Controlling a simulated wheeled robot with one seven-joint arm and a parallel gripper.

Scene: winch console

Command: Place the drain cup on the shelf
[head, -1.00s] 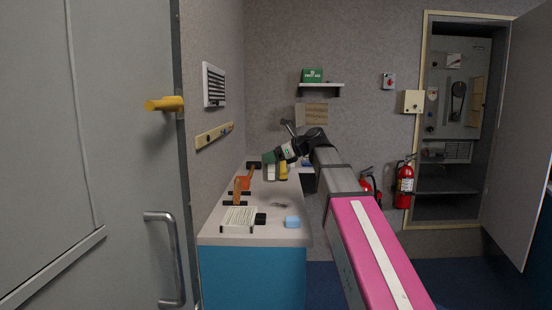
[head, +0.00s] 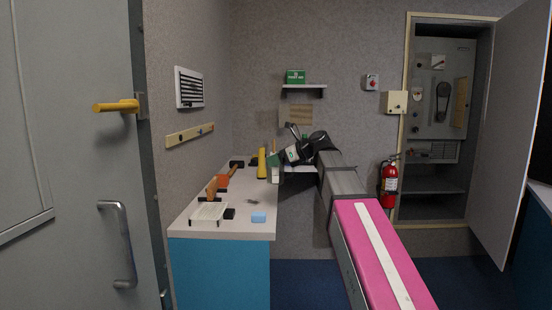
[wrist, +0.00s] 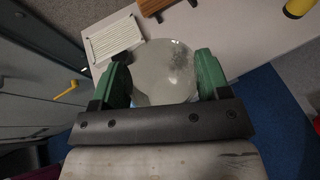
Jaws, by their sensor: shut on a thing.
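The drain cup (wrist: 165,62) is a pale, see-through round cup in the wrist view. It sits between the two green fingers of my gripper (wrist: 162,77), which is shut on it.
A green first aid box (head: 295,76) stands on the left part of the shelf; its right part is bare. An open cabinet (head: 440,205) and a fire extinguisher (head: 389,184) are at right.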

